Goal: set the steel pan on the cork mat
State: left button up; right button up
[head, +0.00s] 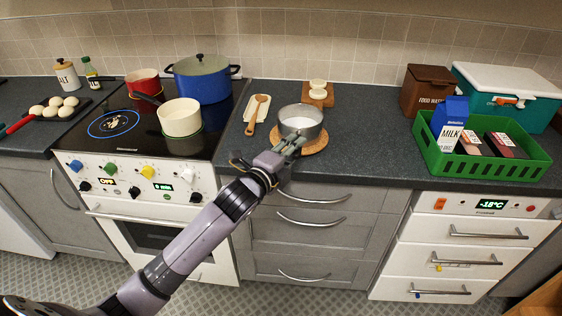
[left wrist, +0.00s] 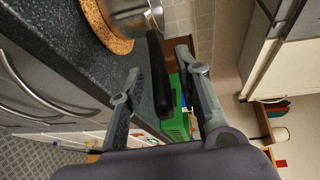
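The steel pan (head: 300,121) stands upright on the round cork mat (head: 317,144), on the counter right of the stove. In the head view it sits toward the mat's back left. In the left wrist view the pan (left wrist: 130,14) appears to rest on the cork (left wrist: 97,24). Its dark handle (left wrist: 159,80) points toward my left gripper (head: 294,144). The left gripper (left wrist: 158,64) is open, with one finger on each side of the handle and visible gaps. In the head view the gripper hides the handle. My right gripper is not in view.
A wooden spoon on a rest (head: 257,113) lies left of the pan. A small board with cream dishes (head: 317,96) is behind it. The stove at left holds a cream pot (head: 181,118) and a blue pot (head: 201,80). A green basket (head: 483,158) stands at right; the counter between is clear.

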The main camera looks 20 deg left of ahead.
pick_arm(q)
jog(key=f+v, duration=0.1)
jog(key=v, duration=0.6)
jog(key=s+a+f+n+g+y, duration=0.1)
jog(key=a+f+n+g, duration=0.25)
jog(key=f, duration=1.05)
jog(key=s+a+f+n+g+y, duration=0.15)
jog(key=f+n, duration=0.25)
jog(key=f, duration=1)
jog(key=s+a+f+n+g, duration=0.1)
jog(key=s+f+g, duration=0.1)
jog(key=s+f, duration=0.35)
jog(key=s+f+n+g, duration=0.1)
jog(key=s+f+n, duration=0.15)
jog(key=f, duration=0.65)
jog(key=s+d+f+n+g, duration=0.1)
jog(key=s+f+n+g, duration=0.1)
jog(key=s+f, duration=0.5)
jog(key=s+d+f+n+g, duration=0.2)
jog(key=s+f, duration=0.5)
jog(key=s, duration=1.1)
jog(key=s+d+f+n+g, duration=0.1)
jog(key=s+f+n+g, duration=0.1)
jog(key=s+f, duration=0.5)
jog(key=s+g, duration=0.1)
jog(key=s, duration=0.5)
jog(key=shift+d+n+g+b, duration=0.25)
jog(key=shift+n+g+b, duration=0.05)
jog(key=shift+f+y, duration=0.1)
jog(key=shift+y, duration=0.15)
